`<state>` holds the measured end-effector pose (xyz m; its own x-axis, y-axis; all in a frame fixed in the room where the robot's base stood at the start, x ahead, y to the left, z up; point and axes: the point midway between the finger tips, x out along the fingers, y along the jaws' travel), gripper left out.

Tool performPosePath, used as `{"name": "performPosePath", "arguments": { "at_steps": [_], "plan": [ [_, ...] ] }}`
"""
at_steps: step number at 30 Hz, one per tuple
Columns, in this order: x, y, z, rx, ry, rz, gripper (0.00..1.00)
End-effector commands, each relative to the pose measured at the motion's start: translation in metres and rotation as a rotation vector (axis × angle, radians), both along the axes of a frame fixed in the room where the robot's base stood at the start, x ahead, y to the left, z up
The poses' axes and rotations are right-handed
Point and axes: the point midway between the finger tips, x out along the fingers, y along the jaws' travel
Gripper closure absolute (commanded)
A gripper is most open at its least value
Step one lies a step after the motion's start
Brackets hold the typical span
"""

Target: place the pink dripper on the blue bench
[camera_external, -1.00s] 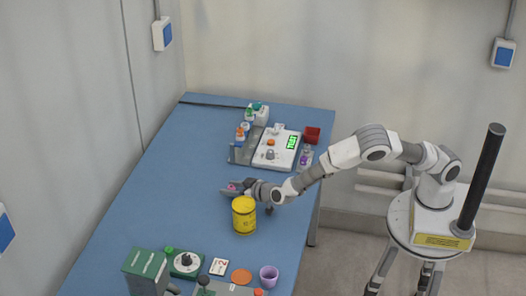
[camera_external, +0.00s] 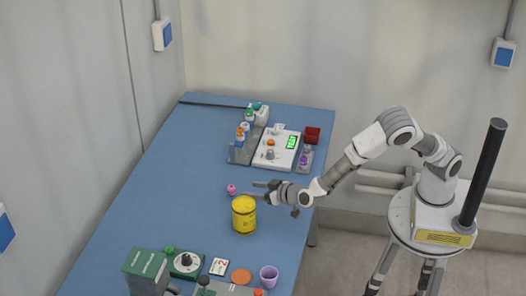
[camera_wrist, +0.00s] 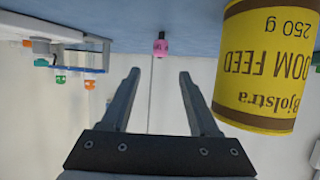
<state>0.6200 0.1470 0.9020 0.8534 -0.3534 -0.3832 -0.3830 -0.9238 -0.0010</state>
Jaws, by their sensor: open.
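The pink dripper (camera_external: 231,189) stands on the blue bench (camera_external: 165,215), behind and a little left of the yellow tin. It also shows in the wrist view (camera_wrist: 160,45), ahead of the fingertips and roughly centred between them. My gripper (camera_external: 257,190) is open and empty, to the right of the dripper with a gap between them. In the wrist view my gripper (camera_wrist: 159,75) has both fingers spread with nothing between them.
The yellow tin (camera_external: 244,215) stands close beside my gripper and looms at the right of the wrist view (camera_wrist: 265,65). A scale (camera_external: 277,149), small bottles and a red container (camera_external: 312,135) are at the back. A purple cup (camera_external: 269,277) and other items are at the front. The bench's left middle is clear.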

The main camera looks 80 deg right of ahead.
Motion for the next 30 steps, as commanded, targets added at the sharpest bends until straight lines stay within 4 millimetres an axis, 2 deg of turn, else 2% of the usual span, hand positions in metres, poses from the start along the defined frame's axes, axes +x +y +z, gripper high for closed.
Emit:
{"name": "performPosePath", "arguments": {
  "at_steps": [5,10,14,18,22,26,30],
  "plan": [
    [-0.012,0.005,0.005,-0.001,0.0,0.0,0.39],
    [-0.012,0.005,0.008,0.007,0.002,0.003,0.39],
    [-0.012,0.003,0.02,0.066,0.027,0.031,0.39],
    [-0.016,-0.001,0.05,0.186,0.081,0.106,0.39],
    [-0.032,-0.005,0.084,0.296,0.14,0.199,0.39],
    [-0.059,-0.011,0.118,0.374,0.199,0.295,0.39],
    [-0.099,-0.022,0.151,0.416,0.261,0.389,0.39]
  ]
}}
